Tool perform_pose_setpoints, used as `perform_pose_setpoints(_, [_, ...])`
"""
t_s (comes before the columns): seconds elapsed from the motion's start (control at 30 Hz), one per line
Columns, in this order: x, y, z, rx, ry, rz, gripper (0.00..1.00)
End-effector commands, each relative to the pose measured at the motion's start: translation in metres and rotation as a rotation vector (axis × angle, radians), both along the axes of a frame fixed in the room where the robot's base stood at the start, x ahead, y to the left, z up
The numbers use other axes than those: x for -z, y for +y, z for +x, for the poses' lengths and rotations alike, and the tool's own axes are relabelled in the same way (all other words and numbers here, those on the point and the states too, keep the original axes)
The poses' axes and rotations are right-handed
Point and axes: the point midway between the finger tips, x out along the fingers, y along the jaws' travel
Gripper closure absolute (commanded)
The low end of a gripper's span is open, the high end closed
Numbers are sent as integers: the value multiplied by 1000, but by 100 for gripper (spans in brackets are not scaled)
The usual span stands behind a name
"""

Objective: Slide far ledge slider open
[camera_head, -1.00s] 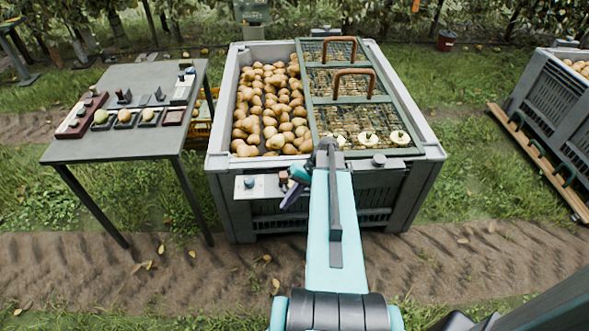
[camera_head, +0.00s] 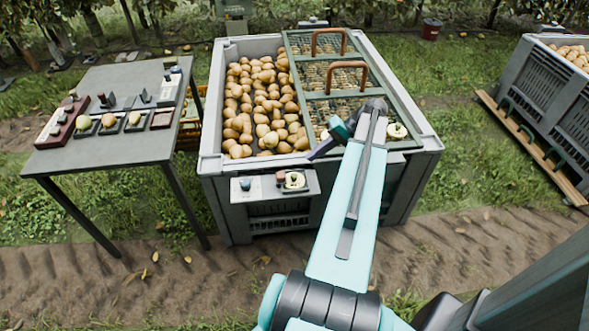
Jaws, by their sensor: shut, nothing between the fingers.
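On the crate's far rim I see a small light ledge piece with a dark knob (camera_head: 313,23); it is too small to tell whether this is the far ledge slider or how it stands. My gripper (camera_head: 317,150), teal with a dark purple tip, is shut and empty. In the picture it lies over the near part of the crate, between the pears and the green lid, well short of the far rim. My arm's forearm hides part of the near rim and lid.
The grey crate (camera_head: 213,165) holds pears (camera_head: 262,100) at left. The green mesh lid (camera_head: 335,55) has two raised brown handles (camera_head: 345,75). A ledge panel (camera_head: 262,188) with knobs juts from the front. A table (camera_head: 100,150) stands left, another crate (camera_head: 540,85) right.

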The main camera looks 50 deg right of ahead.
Motion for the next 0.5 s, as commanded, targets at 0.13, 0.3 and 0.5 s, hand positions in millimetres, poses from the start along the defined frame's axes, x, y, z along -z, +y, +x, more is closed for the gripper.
perform_pose_setpoints(0.13, [1,-2,-2,5,1,1,100])
perform_pose_setpoints(0.3, [6,2,1,6,1,1,100])
perform_pose_setpoints(0.5, [20,13,10,6,2,2,100])
